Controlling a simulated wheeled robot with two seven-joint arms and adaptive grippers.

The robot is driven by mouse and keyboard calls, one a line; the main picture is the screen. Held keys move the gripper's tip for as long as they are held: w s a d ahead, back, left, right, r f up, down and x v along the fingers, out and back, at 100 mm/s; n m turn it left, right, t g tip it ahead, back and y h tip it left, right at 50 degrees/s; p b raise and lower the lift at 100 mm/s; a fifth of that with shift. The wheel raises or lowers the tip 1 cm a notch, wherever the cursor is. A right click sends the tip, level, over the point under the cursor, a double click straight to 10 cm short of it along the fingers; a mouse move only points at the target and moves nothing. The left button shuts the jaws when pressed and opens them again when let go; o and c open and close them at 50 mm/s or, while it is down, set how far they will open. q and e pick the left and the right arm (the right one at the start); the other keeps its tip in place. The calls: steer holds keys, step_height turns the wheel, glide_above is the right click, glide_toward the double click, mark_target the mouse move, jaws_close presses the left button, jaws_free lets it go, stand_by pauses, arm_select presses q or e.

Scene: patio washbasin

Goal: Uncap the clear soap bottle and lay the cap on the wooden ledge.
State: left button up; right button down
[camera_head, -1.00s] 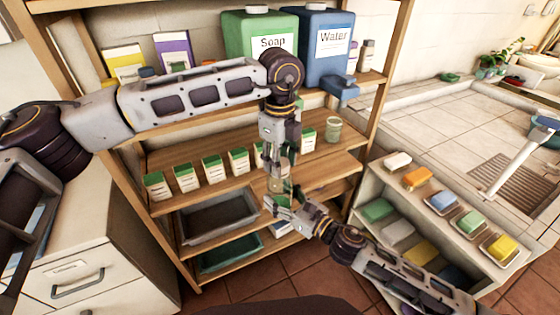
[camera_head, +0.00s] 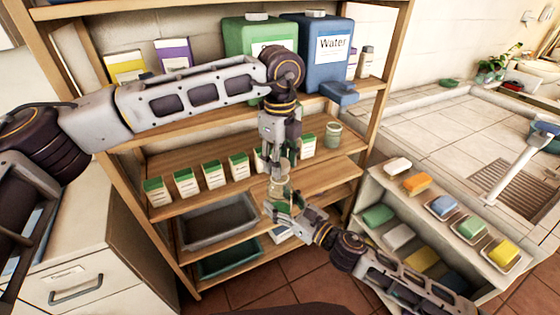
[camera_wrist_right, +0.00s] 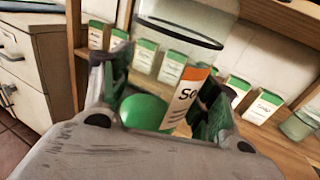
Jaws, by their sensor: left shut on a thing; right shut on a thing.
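The clear soap bottle (camera_head: 281,185) is between my two grippers, in front of the middle shelf, and partly covered by their fingers. My left gripper (camera_head: 275,160) points down and is shut at its top end, where the cap is hidden by the fingers. My right gripper (camera_head: 283,207) comes from the lower right and is shut at the bottle's lower part. The right wrist view shows a green rounded shape and an orange-and-white label (camera_wrist_right: 188,98) between the jaws.
Green and blue tanks (camera_head: 325,70) are above. A grey bin (camera_head: 218,218) is below. A rack of coloured soaps (camera_head: 440,207) stands at the right.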

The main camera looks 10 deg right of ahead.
arm_select(q)
steer(key=shift+r, duration=2)
